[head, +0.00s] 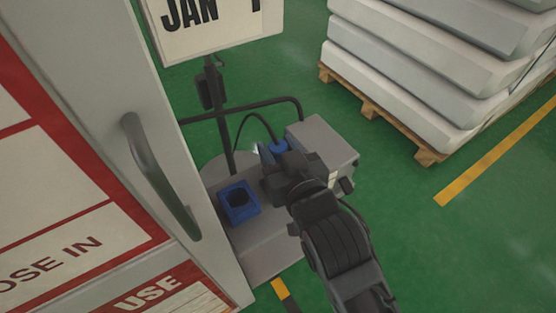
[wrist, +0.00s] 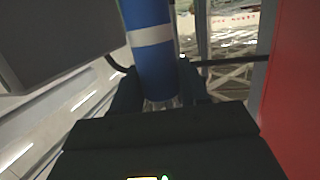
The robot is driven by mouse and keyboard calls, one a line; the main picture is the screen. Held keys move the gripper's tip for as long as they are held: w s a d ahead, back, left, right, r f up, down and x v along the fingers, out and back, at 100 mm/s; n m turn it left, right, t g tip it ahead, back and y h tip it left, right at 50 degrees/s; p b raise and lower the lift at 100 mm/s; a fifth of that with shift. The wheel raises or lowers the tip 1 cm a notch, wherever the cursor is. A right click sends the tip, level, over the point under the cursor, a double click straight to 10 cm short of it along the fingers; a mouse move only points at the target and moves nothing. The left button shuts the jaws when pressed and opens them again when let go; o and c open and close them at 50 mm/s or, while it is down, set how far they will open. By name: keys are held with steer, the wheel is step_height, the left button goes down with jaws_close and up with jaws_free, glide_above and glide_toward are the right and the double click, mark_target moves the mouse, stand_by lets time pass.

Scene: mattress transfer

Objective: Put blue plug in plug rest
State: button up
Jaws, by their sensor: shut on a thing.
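The blue plug (head: 279,146) is between the fingers of my gripper (head: 269,156), beside the grey box. A black cable runs to it from the post side. In the wrist view the plug (wrist: 153,50) is a blue cylinder with a white band, and metallic prongs show at its lower end. My gripper (wrist: 160,90) is shut on it there. The plug rest (head: 238,215) looks like a square blue block with a dark round hole, on the grey base, left of and below my gripper in the head view. The plug is apart from it.
A grey box (head: 326,146) stands right beside my gripper. A post with a sign (head: 210,30) rises behind. A large panel with a handle (head: 158,175) fills the left. Stacked mattresses (head: 425,70) lie on a pallet at upper right. Green floor is free at right.

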steer(key=shift+f, duration=1.65)
steer(key=shift+f, duration=0.15)
steer(key=o, duration=1.1)
steer(key=shift+o, duration=0.2)
steer(key=v, duration=1.2)
steer(key=shift+r+b, duration=0.25)
steer(key=shift+b, duration=0.05)
steer(key=shift+d, duration=0.1)
